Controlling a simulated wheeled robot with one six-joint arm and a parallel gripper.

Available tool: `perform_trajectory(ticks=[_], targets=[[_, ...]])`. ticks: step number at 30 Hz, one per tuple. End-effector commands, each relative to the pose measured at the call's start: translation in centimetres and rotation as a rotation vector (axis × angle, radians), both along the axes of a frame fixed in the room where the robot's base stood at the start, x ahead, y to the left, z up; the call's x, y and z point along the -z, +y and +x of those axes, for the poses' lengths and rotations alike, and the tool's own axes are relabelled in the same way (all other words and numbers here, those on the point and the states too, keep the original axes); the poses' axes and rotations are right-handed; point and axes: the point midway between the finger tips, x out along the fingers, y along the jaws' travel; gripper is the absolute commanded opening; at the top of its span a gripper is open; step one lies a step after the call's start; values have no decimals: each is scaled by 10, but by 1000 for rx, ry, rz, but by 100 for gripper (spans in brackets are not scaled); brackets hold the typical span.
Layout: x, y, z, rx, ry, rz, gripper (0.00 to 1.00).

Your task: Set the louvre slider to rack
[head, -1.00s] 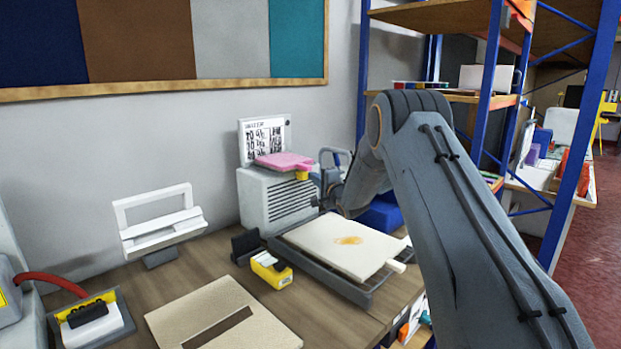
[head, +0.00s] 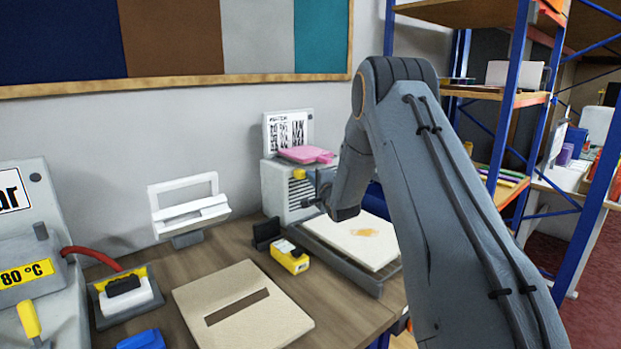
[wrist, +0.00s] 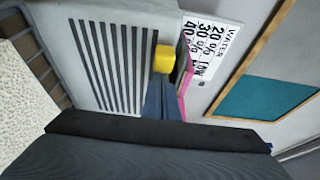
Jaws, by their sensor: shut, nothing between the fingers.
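The louvre slider's yellow knob (head: 299,174) sits on the front of a grey louvred box (head: 273,190), near the upper edge of its slats. It also shows in the wrist view (wrist: 165,58), past the upper ends of the dark slats. My gripper (head: 312,193) is at the box's front, just right of and below the knob. In the wrist view its shut fingers (wrist: 163,92) reach up to the knob and appear to touch it, with nothing held between them. No position marks for the slider can be read, and my arm hides the box's right side.
A pink object (head: 305,155) and a printed water card (head: 288,131) are on top of the box. A cream slab (head: 350,240) lies on a dark tray in front. A yellow block (head: 290,257) and a slotted board (head: 243,303) lie on the bench.

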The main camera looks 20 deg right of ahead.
Motion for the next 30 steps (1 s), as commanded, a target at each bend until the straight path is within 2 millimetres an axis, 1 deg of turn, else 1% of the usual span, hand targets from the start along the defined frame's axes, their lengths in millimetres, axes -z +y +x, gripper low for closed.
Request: perform_trajectory(ticks=[2, 5, 12, 17, 27, 30], targets=[[1, 1, 1, -5, 1, -2, 0], [1, -7, 4, -6, 0, -1, 0], [2, -36, 11, -3, 0, 0, 0], [1, -33, -13, -6, 1, 1, 0], [1, -37, -70, -5, 0, 1, 0], [1, -37, -80, -6, 1, 1, 0]])
